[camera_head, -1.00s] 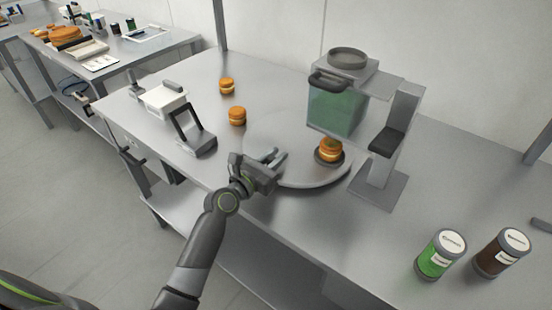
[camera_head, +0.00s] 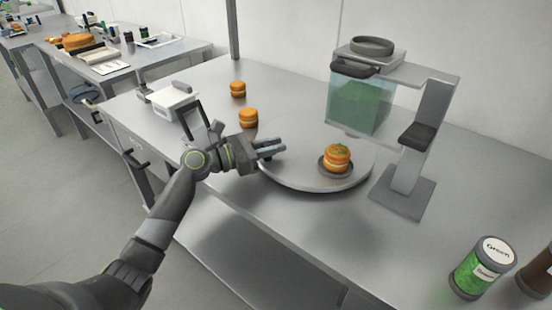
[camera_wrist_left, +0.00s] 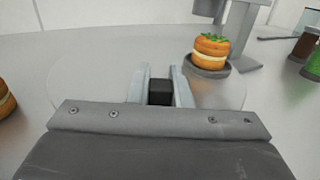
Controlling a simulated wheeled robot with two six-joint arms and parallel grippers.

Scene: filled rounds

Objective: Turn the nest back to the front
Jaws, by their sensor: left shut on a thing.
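The round grey turntable (camera_head: 297,176) lies on the steel table. The nest (camera_head: 323,168), a dark shallow round cup, sits on its right part, in front of the hopper. A round orange layered cake (camera_head: 338,156) with green bits on top stands upright in the nest. In the left wrist view the nest (camera_wrist_left: 207,71) and cake (camera_wrist_left: 211,50) are at the upper right. My left gripper (camera_head: 280,150) is at the turntable's left edge, apart from the nest. It is shut on a small dark peg (camera_wrist_left: 160,92), seen between its fingers. My right gripper is not in view.
A hopper (camera_head: 360,105) with green contents hangs on a grey stand (camera_head: 405,190) behind the nest. Two plain orange cakes (camera_head: 248,117) (camera_head: 238,89) and a white device (camera_head: 172,99) lie to the left. A green-labelled jar (camera_head: 482,268) stands front right.

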